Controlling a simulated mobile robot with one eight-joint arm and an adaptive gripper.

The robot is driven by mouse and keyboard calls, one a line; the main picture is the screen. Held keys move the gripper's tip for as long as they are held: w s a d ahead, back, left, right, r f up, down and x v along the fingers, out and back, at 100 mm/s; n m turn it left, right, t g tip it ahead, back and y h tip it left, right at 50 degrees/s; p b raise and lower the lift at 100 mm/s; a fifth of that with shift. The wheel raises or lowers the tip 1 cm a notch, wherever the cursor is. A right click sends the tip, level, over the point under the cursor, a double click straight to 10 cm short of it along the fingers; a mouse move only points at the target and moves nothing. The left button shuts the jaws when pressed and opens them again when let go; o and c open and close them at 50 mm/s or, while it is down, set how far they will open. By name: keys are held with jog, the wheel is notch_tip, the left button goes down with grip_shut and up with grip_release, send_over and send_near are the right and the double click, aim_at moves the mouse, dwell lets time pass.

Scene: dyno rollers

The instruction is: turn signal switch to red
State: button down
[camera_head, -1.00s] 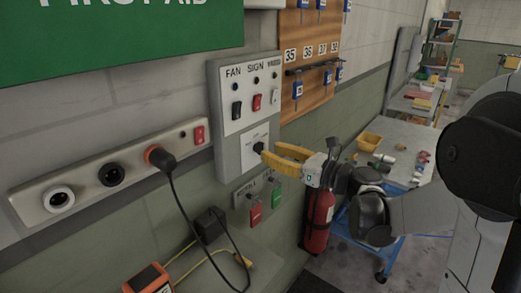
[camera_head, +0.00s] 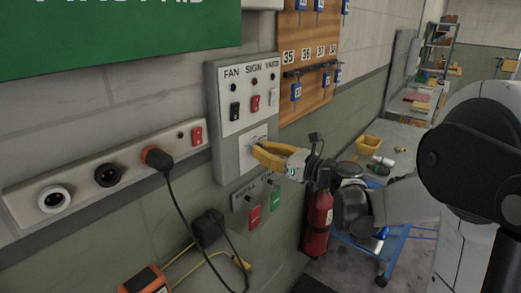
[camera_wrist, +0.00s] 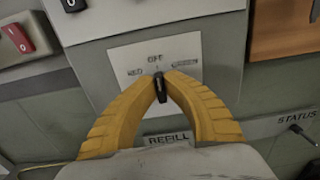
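The signal switch is a small black knob (camera_wrist: 160,87) on a white plate (camera_wrist: 130,60) marked RED at left, OFF at top and GREEN at right. The knob stands about upright, below the word OFF. My gripper (camera_wrist: 160,77) has its two yellow fingers closed in on the knob, with the tips against its sides. In the head view my gripper (camera_head: 257,152) reaches the plate from the right and hides the knob.
The grey panel above has FAN, SIGN and YARD switches (camera_head: 255,103). Red and green tags (camera_head: 255,215) hang below. A socket strip (camera_head: 130,172) with a plugged cord is at left. A key board (camera_head: 307,60) and fire extinguisher (camera_head: 318,220) are at right.

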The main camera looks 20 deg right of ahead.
jog(key=shift+r+n, duration=0.1)
jog(key=shift+n, duration=0.2)
jog(key=n, duration=0.4)
jog(key=shift+a+n, duration=0.15)
jog(key=shift+n, duration=0.15)
jog(key=n, duration=0.4)
jog(key=shift+n, duration=0.3)
dwell(0.4)
jog(key=c, duration=1.5)
grip_release()
jog(key=shift+a+f, duration=0.15)
jog(key=shift+f, duration=0.05)
